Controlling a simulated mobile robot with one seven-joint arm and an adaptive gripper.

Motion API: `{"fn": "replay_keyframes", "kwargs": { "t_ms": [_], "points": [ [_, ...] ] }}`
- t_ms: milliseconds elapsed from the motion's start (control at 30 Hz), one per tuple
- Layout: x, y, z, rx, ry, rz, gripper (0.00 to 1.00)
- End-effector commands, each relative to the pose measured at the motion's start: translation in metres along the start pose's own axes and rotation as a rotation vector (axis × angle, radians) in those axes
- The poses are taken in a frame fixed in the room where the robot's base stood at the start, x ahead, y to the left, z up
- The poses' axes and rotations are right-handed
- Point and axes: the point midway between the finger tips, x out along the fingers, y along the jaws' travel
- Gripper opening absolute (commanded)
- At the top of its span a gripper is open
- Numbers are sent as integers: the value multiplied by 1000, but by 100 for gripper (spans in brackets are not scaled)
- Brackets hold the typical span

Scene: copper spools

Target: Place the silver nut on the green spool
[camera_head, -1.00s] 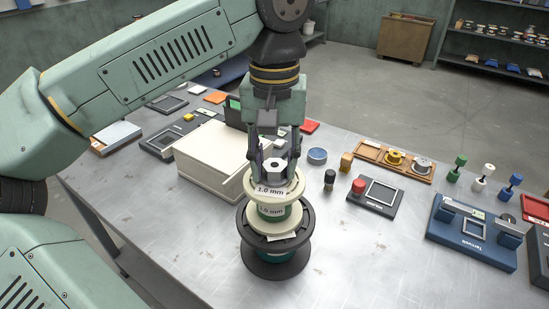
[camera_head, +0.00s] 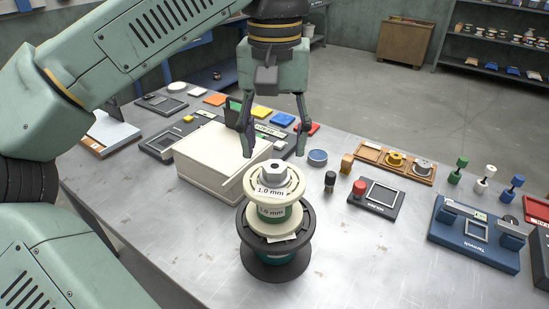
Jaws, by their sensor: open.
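The silver nut (camera_head: 273,173) sits on top of a stack of spools. It rests on the upper cream-rimmed spool (camera_head: 272,192), whose label reads 1.0 mm and whose winding looks green. Below it is a larger dark-flanged spool (camera_head: 275,262), also with green winding, standing on the table. My gripper (camera_head: 274,153) is open and empty, above and slightly behind the nut. Its two fingers are spread wide and apart from the nut.
A cream box (camera_head: 215,160) stands close to the left of the stack. A blue fixture (camera_head: 475,235), a tray with small spools (camera_head: 395,163) and a dark device with a red knob (camera_head: 375,197) are to the right. The table front right of the stack is clear.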

Motion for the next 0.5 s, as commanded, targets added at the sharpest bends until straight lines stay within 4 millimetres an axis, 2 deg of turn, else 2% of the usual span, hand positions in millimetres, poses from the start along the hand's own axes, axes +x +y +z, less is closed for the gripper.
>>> {"fn": "replay_keyframes", "kwargs": {
  "t_ms": [100, 200, 500],
  "points": [
    [-18, 0, 0, -4, 1, -2, 53],
    [-27, 0, 0, -3, 0, -2, 53],
    [-30, 1, 0, 0, 1, 5, 53]
  ]
}}
